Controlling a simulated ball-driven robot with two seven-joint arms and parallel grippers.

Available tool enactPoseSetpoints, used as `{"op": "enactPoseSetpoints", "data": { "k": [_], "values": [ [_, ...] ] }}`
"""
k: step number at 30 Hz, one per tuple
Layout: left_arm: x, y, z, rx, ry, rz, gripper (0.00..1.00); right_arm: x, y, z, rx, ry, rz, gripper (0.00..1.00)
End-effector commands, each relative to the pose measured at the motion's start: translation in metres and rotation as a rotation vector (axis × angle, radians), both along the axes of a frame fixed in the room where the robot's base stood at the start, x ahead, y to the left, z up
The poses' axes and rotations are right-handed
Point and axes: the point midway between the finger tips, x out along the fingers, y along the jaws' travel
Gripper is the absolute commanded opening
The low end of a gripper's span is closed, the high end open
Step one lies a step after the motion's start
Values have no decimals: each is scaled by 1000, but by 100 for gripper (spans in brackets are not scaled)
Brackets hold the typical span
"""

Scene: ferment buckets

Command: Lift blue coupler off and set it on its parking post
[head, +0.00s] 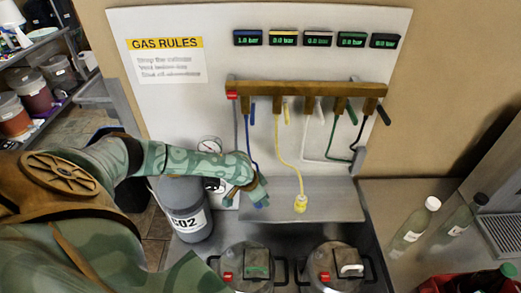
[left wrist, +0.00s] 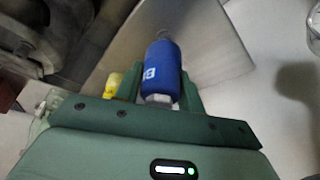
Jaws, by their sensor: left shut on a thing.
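The blue coupler (head: 261,201) is at the end of my left arm, over the left part of the grey metal shelf (head: 335,205). My left gripper (head: 257,192) is shut on it. In the left wrist view the blue coupler (left wrist: 161,68) sits between the two green fingers, with a white letter on its side and a pale collar near the palm. A blue hose (head: 249,140) runs down from the manifold toward it. The parking post cannot be made out. My right gripper is not in view.
The yellow coupler (head: 300,203) hangs at the shelf, right of my left gripper; it also shows in the left wrist view (left wrist: 113,84). A CO2 cylinder (head: 187,212) stands left. Two lidded vessels (head: 248,268) (head: 340,267) stand in front. Bottles (head: 415,225) stand right.

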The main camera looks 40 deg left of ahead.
Motion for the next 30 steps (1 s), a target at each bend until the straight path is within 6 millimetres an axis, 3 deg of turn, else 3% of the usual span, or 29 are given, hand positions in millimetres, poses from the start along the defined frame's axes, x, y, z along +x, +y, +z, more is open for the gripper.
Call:
{"op": "enactPoseSetpoints", "data": {
  "k": [30],
  "values": [
    [0, 0, -8, 0, -1, 0, 11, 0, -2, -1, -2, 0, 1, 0]
  ]
}}
